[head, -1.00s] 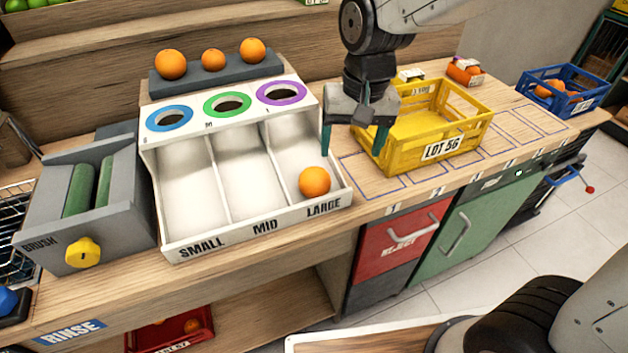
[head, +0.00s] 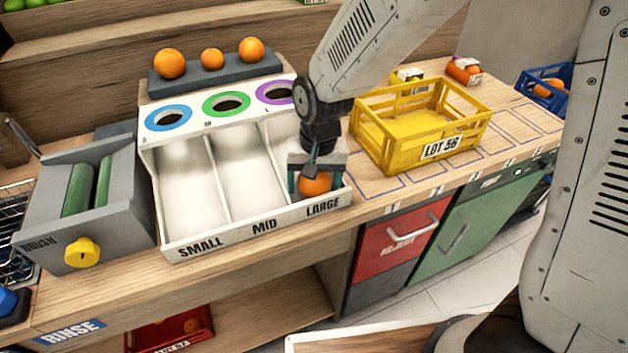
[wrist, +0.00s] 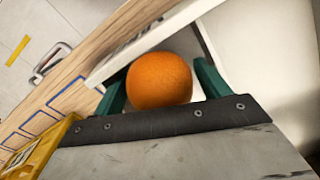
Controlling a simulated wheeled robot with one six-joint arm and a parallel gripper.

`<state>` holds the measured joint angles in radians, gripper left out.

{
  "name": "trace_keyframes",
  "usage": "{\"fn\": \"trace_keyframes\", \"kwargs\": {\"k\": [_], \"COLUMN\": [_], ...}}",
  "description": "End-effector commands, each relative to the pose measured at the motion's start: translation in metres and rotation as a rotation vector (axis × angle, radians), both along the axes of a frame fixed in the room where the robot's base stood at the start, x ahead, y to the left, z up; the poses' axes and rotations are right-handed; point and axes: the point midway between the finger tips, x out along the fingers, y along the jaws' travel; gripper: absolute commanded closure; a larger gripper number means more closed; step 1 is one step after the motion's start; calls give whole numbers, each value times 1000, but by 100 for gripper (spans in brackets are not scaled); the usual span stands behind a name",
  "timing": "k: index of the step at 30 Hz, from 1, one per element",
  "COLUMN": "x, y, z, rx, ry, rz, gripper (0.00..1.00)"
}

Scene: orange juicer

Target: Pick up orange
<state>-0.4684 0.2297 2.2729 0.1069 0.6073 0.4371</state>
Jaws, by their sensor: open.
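The orange (head: 315,184) lies in the LARGE compartment of the white sorter (head: 225,215), near its front wall. My gripper (head: 318,182) is over it, pointing down, with its fingers on the left and right of the orange. In the wrist view the orange (wrist: 159,80) sits between the two green fingers of my gripper (wrist: 160,88). The fingers are open, and a gap shows on the right side. I cannot tell whether the left finger touches the orange.
A yellow LOT 56 crate (head: 440,149) stands right of the sorter. The compartment's front wall and divider are close to my fingers. Three oranges rest on a dark rack (head: 216,76) behind. A grey brush unit (head: 120,205) stands at left.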

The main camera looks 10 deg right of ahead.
Motion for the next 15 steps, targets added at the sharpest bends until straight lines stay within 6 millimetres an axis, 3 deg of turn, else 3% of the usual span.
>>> {"fn": "trace_keyframes", "kwargs": {"k": [6,10,12,15], "x": [0,0,0,0], "y": [0,0,0,0], "z": [0,0,0,0], "rx": [0,0,0,0], "ry": [-1,-1,-1,-1], "rz": [0,0,0,0], "gripper": [25,61,67,67]}}
